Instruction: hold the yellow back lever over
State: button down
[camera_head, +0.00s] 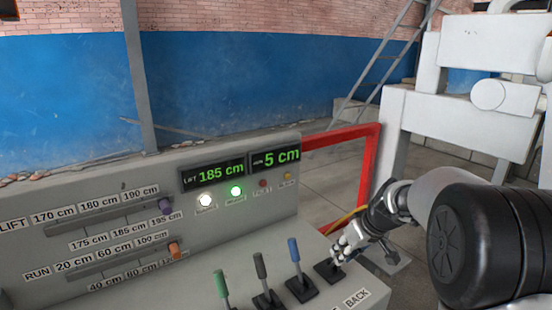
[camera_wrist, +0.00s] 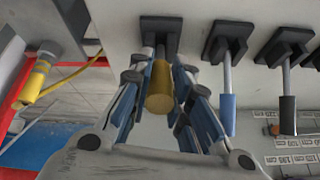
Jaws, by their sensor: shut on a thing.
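The yellow back lever (camera_wrist: 160,90) stands in its dark base plate between the fingers of my gripper (camera_wrist: 158,104) in the wrist view. The fingers are shut on the lever from both sides. In the head view my gripper (camera_head: 346,244) is at the right end of the lever row and hides the lever's yellow handle. Only the lever's dark base (camera_head: 329,271) shows there, near the BACK label (camera_head: 356,298). I cannot tell exactly how far the lever is tilted.
The blue lever (camera_head: 294,251) stands beside my gripper, then the dark lever (camera_head: 260,268) and the green lever (camera_head: 222,285). The lift display (camera_head: 213,174) reads 185 cm and the run display (camera_head: 275,157) 5 cm. White and green lamps (camera_head: 236,191) glow. A red frame (camera_head: 369,165) stands behind.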

dwell(0.3)
jog(key=w+a+r+p, duration=0.2)
jog(key=w+a+p, duration=0.1)
jog(key=w+p, duration=0.1)
jog(key=shift+w+r, duration=0.35)
jog(key=c, duration=1.8)
grip_release()
jog(key=shift+r, duration=0.1)
jog(key=shift+o, duration=0.8)
jog(key=shift+s, duration=0.15)
jog(key=shift+o, duration=1)
jog(key=shift+s+d+f, duration=0.1)
jog(key=shift+f, duration=0.1)
jog(key=v, duration=1.2)
